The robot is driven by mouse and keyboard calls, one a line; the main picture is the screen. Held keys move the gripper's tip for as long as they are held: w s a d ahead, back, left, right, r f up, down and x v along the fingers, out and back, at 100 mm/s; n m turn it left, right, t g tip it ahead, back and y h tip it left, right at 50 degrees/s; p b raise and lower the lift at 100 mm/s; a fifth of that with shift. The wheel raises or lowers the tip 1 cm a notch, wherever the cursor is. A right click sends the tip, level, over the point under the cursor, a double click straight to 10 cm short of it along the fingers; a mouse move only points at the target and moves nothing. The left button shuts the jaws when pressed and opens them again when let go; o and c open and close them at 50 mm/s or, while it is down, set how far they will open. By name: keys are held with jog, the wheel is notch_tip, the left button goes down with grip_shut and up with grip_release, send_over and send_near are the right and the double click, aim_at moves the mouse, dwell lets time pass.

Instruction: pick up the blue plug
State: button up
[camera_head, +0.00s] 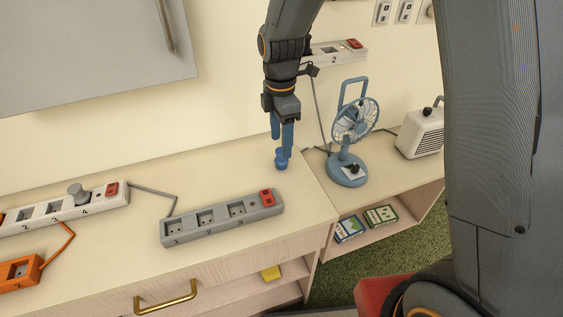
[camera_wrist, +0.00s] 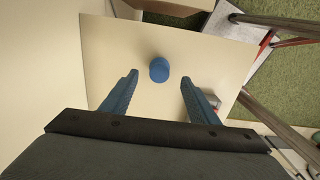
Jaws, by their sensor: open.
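The blue plug (camera_head: 281,163) stands on the pale cabinet top, near its right end and behind the grey power strip (camera_head: 222,219). In the wrist view the plug (camera_wrist: 159,70) shows as a round blue top, between and slightly beyond the fingertips. My gripper (camera_head: 283,147) points down just above the plug, with its blue fingers apart. In the wrist view my gripper (camera_wrist: 159,80) is open and nothing is held between the fingers. In the head view the fingertips overlap the plug's upper part, so I cannot tell whether they touch it.
A blue fan (camera_head: 349,170) and a white heater (camera_head: 421,132) stand to the right. A white power strip (camera_head: 60,207) with a grey plug (camera_head: 77,192) and an orange strip (camera_head: 20,272) lie left. Another strip (camera_head: 338,51) is on the wall behind. The cabinet top around the plug is clear.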

aim_at(281, 159)
jog(key=shift+f+p, duration=1.1)
jog(key=shift+f, duration=1.55)
jog(key=c, duration=1.2)
jog(key=shift+w, duration=0.1)
